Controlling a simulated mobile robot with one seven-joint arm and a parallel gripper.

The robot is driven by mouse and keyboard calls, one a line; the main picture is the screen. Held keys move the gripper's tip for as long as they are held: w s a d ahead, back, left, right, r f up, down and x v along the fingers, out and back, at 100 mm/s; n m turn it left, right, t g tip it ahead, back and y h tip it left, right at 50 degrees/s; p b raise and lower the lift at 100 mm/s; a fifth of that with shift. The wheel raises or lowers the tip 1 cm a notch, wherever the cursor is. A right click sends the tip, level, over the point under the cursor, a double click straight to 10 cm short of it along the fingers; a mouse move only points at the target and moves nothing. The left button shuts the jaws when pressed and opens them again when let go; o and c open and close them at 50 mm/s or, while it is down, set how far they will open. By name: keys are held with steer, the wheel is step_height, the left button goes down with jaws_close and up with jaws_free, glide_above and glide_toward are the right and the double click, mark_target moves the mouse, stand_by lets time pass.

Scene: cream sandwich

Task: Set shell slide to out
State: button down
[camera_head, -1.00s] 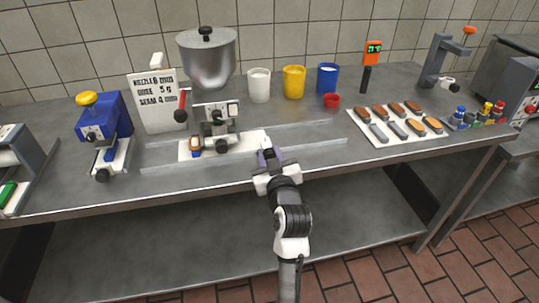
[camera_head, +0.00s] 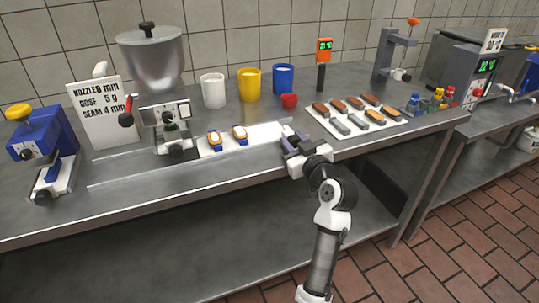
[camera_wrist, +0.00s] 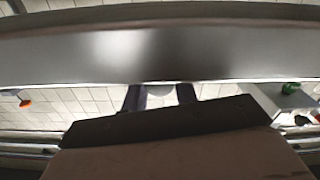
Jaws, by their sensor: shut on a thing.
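The shell slide (camera_head: 265,137) is a long white plate on the table, reaching out to the right of the nozzle station (camera_head: 165,118). Two shells in blue holders, the left shell (camera_head: 214,139) and the right shell (camera_head: 239,133), sit on it, clear of the station to its right. My gripper (camera_head: 292,142) is at the slide's right end, near the table's front edge, and is shut on the slide's end. In the wrist view my fingers (camera_wrist: 160,96) have a pale rounded piece between them. The exact grip is hidden by my gripper in the head view.
A steel hopper (camera_head: 150,60) stands behind the station. A white tray (camera_head: 318,117) of shells lies to the right of my gripper. A blue device (camera_head: 42,135) stands at left.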

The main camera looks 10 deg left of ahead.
steer(key=w+d, duration=0.1)
steer(key=d, duration=0.1)
steer(key=w+d+b, duration=0.1)
steer(key=d, duration=0.1)
steer(key=shift+w, duration=0.4)
steer(key=shift+d+r, duration=0.1)
steer(key=c, duration=1.1)
jaws_free()
steer(key=shift+w+d, duration=0.1)
steer(key=shift+w, duration=0.05)
steer(key=b+v, duration=0.2)
steer(key=v, duration=1.2)
